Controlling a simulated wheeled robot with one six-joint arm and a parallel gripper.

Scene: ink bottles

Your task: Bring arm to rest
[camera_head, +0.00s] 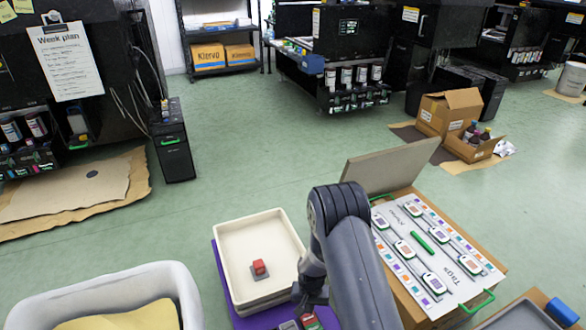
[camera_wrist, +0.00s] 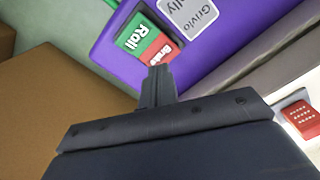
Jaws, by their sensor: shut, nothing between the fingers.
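My arm reaches in from the bottom of the head view and bends down beside the cream tray (camera_head: 224,243). The hand is low at the bottom of that view, where its fingertips are hard to make out. In the wrist view my gripper (camera_wrist: 157,78) is shut with nothing between its fingers. Its tips appear in front of a purple surface (camera_wrist: 105,52) that carries a green button marked "Roll" (camera_wrist: 136,34) and a red button marked "Brake" (camera_wrist: 163,54). I cannot tell whether the tips touch it.
A small red-topped object (camera_head: 259,267) sits in the cream tray. An open cardboard box with a panel of devices (camera_head: 428,240) stands right of my arm. A white bin (camera_head: 185,300) is at lower left. Printers stand further back. The green floor (camera_head: 260,150) between is clear.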

